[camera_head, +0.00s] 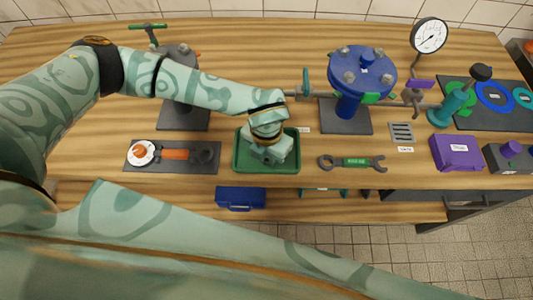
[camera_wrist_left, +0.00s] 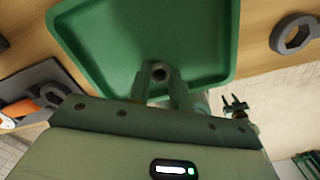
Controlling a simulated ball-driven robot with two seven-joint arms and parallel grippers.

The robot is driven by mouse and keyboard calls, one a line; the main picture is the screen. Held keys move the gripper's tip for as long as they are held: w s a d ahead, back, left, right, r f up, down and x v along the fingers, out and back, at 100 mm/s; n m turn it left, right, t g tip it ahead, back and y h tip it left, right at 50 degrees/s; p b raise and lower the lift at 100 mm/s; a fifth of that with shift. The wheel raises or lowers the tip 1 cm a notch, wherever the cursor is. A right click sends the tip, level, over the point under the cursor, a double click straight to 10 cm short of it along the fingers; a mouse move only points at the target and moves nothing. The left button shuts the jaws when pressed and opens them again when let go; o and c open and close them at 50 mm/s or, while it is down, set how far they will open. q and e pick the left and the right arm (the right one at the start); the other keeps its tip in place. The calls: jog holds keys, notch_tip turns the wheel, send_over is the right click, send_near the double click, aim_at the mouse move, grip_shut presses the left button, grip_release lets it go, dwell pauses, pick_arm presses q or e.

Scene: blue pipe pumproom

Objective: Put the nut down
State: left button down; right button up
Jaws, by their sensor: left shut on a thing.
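My left gripper (camera_head: 268,152) is over the green tray (camera_head: 241,164) in the head view, pointing down into it. In the left wrist view the fingers of the left gripper (camera_wrist_left: 159,82) are shut on a small dark grey nut (camera_wrist_left: 159,72), held between their tips. The nut is over the floor of the green tray (camera_wrist_left: 105,35); I cannot tell whether it touches it. In the head view the gripper hides the nut.
A wrench (camera_head: 352,162) lies right of the tray. A dark mat (camera_head: 134,161) with an orange-handled tool (camera_head: 176,154) lies to its left. A blue flanged vessel (camera_head: 350,100) stands behind right on a dark plate. A purple box (camera_head: 456,152) is farther right.

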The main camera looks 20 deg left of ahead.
pick_arm(q)
jog(key=shift+f, duration=0.1)
jog(key=c, duration=1.3)
grip_release()
jog(key=shift+o, duration=0.2)
notch_tip(320, 180, up, 12)
jog(key=p, duration=0.1)
